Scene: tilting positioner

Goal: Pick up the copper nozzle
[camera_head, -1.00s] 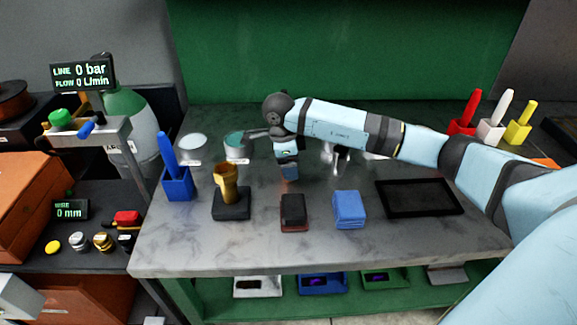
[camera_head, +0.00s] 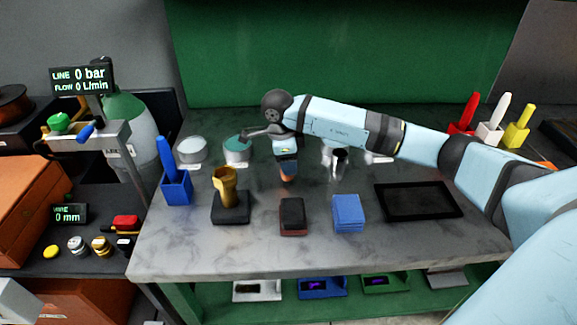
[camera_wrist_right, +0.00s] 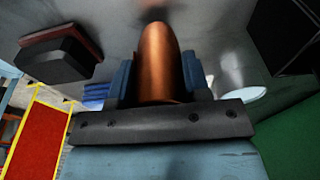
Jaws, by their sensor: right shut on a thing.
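The copper nozzle (camera_wrist_right: 157,62) is a smooth copper cylinder with a rounded tip, held between the blue-grey fingers of my right gripper (camera_wrist_right: 157,82) in the right wrist view. In the head view, the right gripper (camera_head: 287,168) points down over the back middle of the grey table, and a bit of the copper nozzle (camera_head: 288,178) shows under its fingers. The nozzle's tip is close to the table top; I cannot tell whether it touches. The fingers hide part of the nozzle. My left gripper is not in view.
A yellow cup-like piece (camera_head: 225,183) on a black base, a black-and-brown block (camera_head: 292,216), a blue folded pad (camera_head: 348,212) and a black tray (camera_head: 455,200) stand in front. The front table strip is clear.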

